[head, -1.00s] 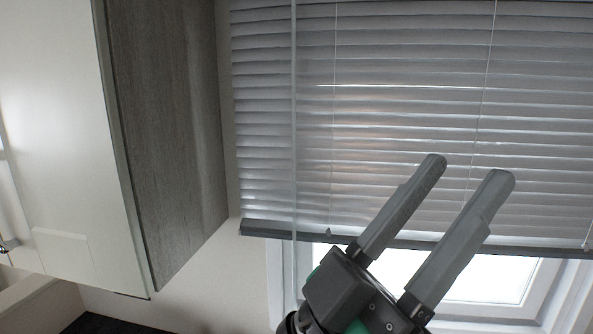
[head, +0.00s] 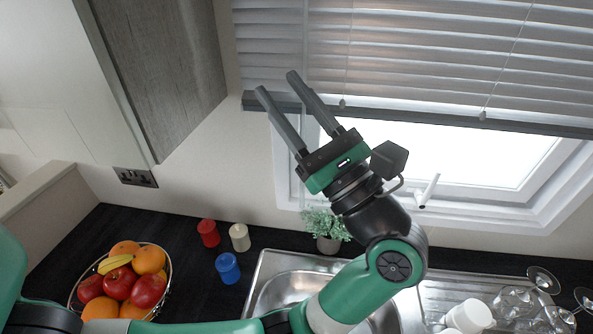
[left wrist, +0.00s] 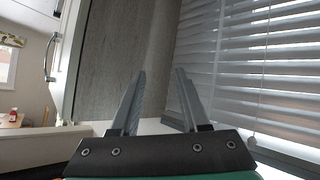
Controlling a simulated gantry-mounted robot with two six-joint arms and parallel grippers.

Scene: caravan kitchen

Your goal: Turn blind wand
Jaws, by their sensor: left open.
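The blind wand (head: 306,45) is a thin, pale, see-through rod hanging upright in front of the left part of the blind (head: 420,60) in the head view. My left gripper (head: 277,82) is open and empty, its two grey fingers pointing up and left. In the head view its tips are just left of the wand, which is not between them. In the left wrist view the open fingers (left wrist: 160,72) have the grey cabinet side behind them. The slats (left wrist: 270,60) are to their right. My right gripper is not in view.
The wall cabinet (head: 165,70) stands left of the blind. The window (head: 480,155) is behind my arm.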

